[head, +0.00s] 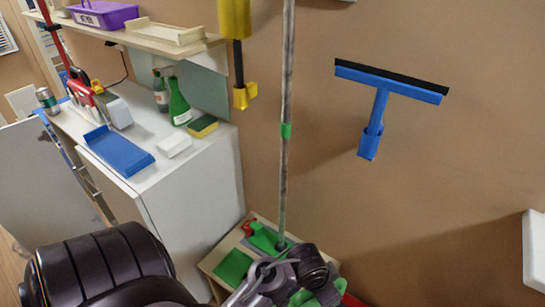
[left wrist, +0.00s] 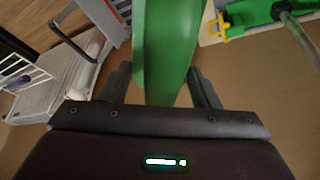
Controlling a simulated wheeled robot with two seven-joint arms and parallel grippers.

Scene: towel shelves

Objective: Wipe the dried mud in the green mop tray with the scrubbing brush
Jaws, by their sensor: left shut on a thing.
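My left gripper (left wrist: 160,78) is shut on a green object, which looks like the scrubbing brush (left wrist: 166,40). Its bristles cannot be made out. In the head view, my gripper (head: 290,277) is at the bottom centre, with a bit of the green brush (head: 304,298) showing below it. The green mop tray (head: 233,267) lies low by the wall, just left of and beyond my gripper, and my wrist covers part of it. Its edge shows at the top right of the left wrist view (left wrist: 262,12), apart from the brush. I cannot make out the mud. My right gripper is out of view.
A mop pole (head: 287,100) rises from the tray area. A white cabinet (head: 190,190) stands left, bearing a blue dustpan-like piece (head: 119,151), green bottles (head: 178,103) and a sponge (head: 203,127). A blue squeegee (head: 378,105) hangs on the wall. Floor beside the tray looks clear.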

